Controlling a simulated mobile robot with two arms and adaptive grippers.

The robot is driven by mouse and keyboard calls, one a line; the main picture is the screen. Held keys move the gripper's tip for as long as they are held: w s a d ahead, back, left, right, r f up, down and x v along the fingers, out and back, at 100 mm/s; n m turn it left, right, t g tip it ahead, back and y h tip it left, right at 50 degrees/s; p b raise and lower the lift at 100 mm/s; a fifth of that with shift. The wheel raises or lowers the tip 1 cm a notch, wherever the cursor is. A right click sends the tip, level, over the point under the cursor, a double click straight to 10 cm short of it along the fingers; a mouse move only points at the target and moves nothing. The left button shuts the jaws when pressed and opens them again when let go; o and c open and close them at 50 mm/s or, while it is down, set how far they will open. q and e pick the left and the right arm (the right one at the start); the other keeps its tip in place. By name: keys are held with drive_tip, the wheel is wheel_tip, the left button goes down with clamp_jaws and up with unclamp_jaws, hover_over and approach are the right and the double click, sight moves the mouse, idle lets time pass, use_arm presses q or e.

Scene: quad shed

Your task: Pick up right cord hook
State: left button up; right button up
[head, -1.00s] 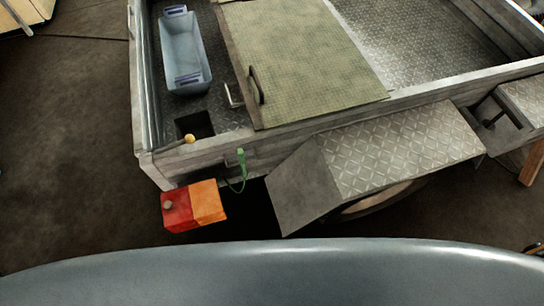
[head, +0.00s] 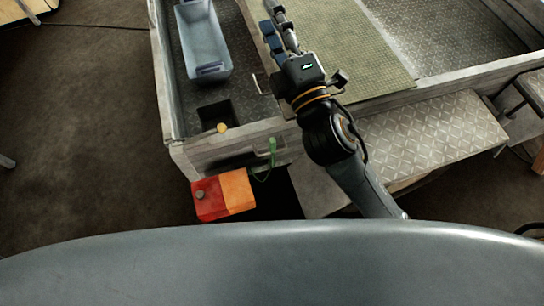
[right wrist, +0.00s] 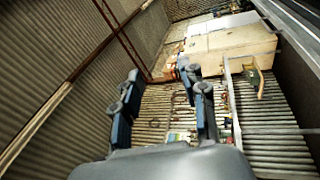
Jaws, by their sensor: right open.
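My right gripper (head: 273,14) is over the trailer bed in the head view, with its fingers pointing to the top of the picture. In the right wrist view its two dark blue fingers (right wrist: 163,74) stand apart, with nothing between them. A small metal L-shaped piece (head: 259,83) lies left of my wrist, apart from it. A green cord (head: 272,147) hangs at a small bracket on the trailer's end wall. I cannot tell which piece is the right cord hook. My left gripper is not in view.
The trailer wall (head: 225,152) borders the bed. A blue-grey bin (head: 203,45) stands in it, left of my gripper. A red and orange box (head: 224,195) is below the end wall. In the right wrist view, corrugated walls and a wooden cabinet (right wrist: 238,42) lie beyond the fingers.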

drive_tip(key=s+a+r+n+g+y, duration=0.4)
drive_tip(key=a+n+y, duration=0.25)
drive_tip(key=n, duration=0.35)
drive_tip(key=s+a+r+n+g+y, duration=0.4)
drive_tip(key=a+n+y, duration=0.25)
drive_tip(key=n, duration=0.35)
drive_tip(key=s+a+f+n+g, duration=0.3)
drive_tip(key=s+n+g, duration=0.2)
drive_tip(key=n+g, duration=0.3)
drive_tip(key=s+a+f+n+g, duration=0.35)
drive_tip(key=n+g, duration=0.25)
drive_tip(key=n, duration=0.3)
drive_tip(key=n+t+h, duration=0.4)
drive_tip(key=n+h, duration=1.2)
drive_tip(key=h, duration=0.5)
hover_over(273, 141)
wheel_tip(273, 141, down, 24)
wheel_tip(273, 141, down, 7)
drive_tip(key=shift+d+f+p, duration=0.1)
drive_tip(key=shift+p, duration=0.4)
wheel_tip(273, 141, down, 5)
drive_tip(key=shift+f+p, duration=0.2)
drive_tip(key=shift+p, duration=0.5)
drive_tip(key=shift+w+a+f, duration=0.15)
drive_tip(key=shift+a+f, duration=0.05)
drive_tip(key=shift+f, duration=0.15)
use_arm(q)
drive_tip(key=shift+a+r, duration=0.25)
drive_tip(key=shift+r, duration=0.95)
